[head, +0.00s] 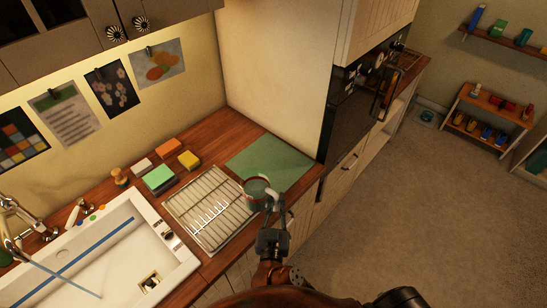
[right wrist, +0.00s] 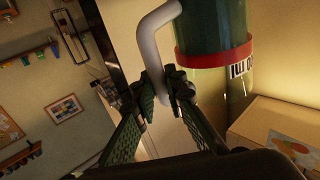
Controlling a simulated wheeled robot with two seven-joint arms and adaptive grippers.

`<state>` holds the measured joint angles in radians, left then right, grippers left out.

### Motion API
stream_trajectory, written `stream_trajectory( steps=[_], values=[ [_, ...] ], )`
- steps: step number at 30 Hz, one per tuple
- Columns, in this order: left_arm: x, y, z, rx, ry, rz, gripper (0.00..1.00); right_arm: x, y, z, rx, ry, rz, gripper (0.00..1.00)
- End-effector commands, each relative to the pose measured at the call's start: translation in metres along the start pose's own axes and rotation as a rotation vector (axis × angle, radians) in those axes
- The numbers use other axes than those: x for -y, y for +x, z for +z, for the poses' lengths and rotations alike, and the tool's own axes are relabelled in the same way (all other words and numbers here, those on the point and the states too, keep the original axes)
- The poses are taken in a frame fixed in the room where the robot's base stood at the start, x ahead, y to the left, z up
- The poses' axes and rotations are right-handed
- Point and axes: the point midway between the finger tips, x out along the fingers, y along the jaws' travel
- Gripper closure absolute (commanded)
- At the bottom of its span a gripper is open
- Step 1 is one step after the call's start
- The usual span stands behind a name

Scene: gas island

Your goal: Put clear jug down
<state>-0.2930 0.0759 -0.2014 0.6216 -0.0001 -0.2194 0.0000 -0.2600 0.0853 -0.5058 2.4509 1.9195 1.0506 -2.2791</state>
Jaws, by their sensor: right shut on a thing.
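The clear jug (head: 255,188) shows in the head view with a pale handle, over the near edge of the green mat (head: 278,158) and beside the wire rack (head: 205,213). The right wrist view shows its see-through body with a red band (right wrist: 215,55) and a scale label. My right gripper (head: 274,203) is shut on the jug's handle (right wrist: 155,65). Whether the jug's base touches the counter cannot be told. My left gripper is not in view.
The wooden counter (head: 237,125) has free room behind the rack. Sponges (head: 160,178) stand left of the rack, by the white sink (head: 110,250). A tall cream cabinet side (head: 285,80) rises behind the mat. The oven (head: 345,110) is to the right.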

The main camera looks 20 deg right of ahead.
Motion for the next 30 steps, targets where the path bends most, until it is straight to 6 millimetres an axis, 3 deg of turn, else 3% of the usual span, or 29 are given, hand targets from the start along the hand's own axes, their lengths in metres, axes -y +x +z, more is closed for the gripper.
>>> stream_trajectory(
  steps=[1,3,9,13,20,30],
  values=[
    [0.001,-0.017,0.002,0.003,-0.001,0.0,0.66,-0.011,0.004,-0.021,-0.011,0.001,0.01,1.0],
    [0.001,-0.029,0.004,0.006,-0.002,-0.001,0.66,-0.025,0.009,-0.035,-0.014,0.002,0.026,1.0],
    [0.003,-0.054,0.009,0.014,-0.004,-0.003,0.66,-0.055,0.02,-0.063,-0.02,0.006,0.06,1.0],
    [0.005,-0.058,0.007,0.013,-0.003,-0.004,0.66,-0.065,0.024,-0.07,-0.022,0.008,0.071,1.0],
    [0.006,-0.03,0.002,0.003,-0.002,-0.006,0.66,-0.063,0.042,-0.057,-0.025,0.011,0.075,1.0],
    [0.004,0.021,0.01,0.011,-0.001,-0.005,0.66,-0.052,0.081,-0.038,-0.023,0.01,0.075,1.0]
  ],
)
